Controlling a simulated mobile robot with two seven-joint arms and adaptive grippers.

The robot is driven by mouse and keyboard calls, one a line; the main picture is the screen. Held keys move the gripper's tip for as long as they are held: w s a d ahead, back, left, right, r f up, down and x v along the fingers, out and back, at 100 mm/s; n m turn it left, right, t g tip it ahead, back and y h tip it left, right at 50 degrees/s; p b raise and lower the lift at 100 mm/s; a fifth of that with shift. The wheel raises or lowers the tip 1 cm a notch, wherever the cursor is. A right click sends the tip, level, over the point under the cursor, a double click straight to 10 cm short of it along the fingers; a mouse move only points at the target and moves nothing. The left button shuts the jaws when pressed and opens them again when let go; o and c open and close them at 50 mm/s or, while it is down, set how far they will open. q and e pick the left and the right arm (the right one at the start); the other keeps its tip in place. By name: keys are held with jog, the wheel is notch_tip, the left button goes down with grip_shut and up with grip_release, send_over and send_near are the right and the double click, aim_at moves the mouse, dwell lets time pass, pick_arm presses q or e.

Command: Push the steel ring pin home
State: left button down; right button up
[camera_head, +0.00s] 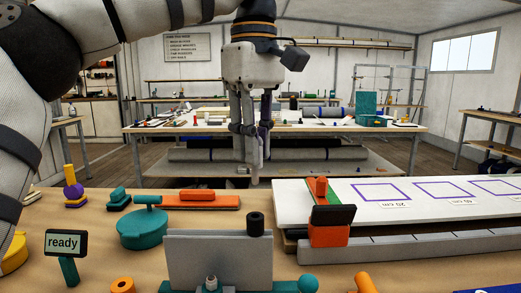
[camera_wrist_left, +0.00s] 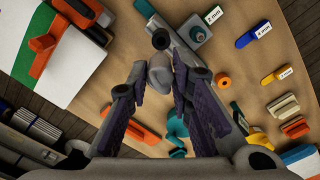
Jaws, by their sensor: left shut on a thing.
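My left gripper (camera_head: 254,168) hangs above the bench behind the upright grey plate (camera_head: 218,262), fingers pointing down. It is shut on a smooth grey rounded piece (camera_wrist_left: 160,68), largely hidden by the fingers; I cannot tell if this is the steel ring pin. In the left wrist view my gripper (camera_wrist_left: 163,84) shows from behind. A black hollow cylinder (camera_head: 255,224) stands at the plate's right end, and it also shows in the wrist view (camera_wrist_left: 161,39). A small silver piece (camera_head: 211,282) shows at a teal fitting in front of the plate. My right gripper is out of view.
An orange-and-black block (camera_head: 330,226) sits by a grey rail (camera_head: 420,245) and a white board (camera_head: 400,203) at right. A "ready" sign (camera_head: 64,242) stands at front left.

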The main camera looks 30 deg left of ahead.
aim_at(255, 171)
pick_arm(q)
jog(key=shift+s, duration=0.15)
jog(key=shift+f, duration=2.3)
jog(key=shift+f, duration=1.9)
jog(key=shift+f, duration=0.1)
jog(key=c, duration=1.4)
grip_release()
jog(key=shift+o, duration=0.2)
